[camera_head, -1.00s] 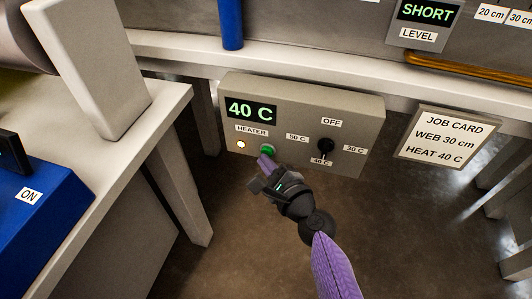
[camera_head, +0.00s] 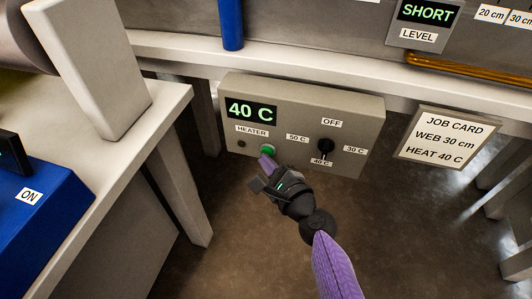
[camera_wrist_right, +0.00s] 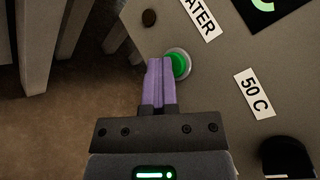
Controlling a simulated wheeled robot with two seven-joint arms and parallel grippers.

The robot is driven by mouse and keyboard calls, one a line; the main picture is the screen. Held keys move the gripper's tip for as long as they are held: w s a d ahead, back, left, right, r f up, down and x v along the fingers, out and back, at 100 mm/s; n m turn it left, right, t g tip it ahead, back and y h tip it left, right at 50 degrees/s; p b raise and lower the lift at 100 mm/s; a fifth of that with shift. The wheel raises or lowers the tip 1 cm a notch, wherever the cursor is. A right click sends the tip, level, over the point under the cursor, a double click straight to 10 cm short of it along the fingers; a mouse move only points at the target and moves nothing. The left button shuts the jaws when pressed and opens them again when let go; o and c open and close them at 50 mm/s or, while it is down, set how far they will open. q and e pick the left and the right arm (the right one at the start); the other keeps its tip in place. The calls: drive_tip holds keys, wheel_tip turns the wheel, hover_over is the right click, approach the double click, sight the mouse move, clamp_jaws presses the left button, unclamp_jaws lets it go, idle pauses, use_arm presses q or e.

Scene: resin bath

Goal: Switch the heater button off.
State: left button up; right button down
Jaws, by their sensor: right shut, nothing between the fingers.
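The heater button (camera_head: 267,149) is a round green button under the HEATER label on a grey control panel (camera_head: 360,110). It also shows in the right wrist view (camera_wrist_right: 178,65), inside a pale ring. The small lamp (camera_head: 241,143) to its left is dark; it is also dark in the wrist view (camera_wrist_right: 149,18). My right gripper (camera_head: 266,162) is shut and empty, its purple fingertips at the button's lower edge and partly covering it. In the wrist view the fingertips (camera_wrist_right: 160,62) overlap the button's left side; I cannot tell whether they touch it. My left gripper is not in view.
The panel display (camera_head: 251,111) reads 40 C. A black dial (camera_head: 325,146) sits right of the button, near the 40 C mark. A job card (camera_head: 443,138) hangs to the right, and a blue box (camera_head: 45,225) labelled ON stands at left. The floor below is clear.

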drive_tip(key=s+a+p, duration=0.1)
drive_tip(key=s+a, duration=0.1)
drive_tip(key=s, duration=0.3)
drive_tip(key=shift+s, duration=0.35)
idle(2.0)
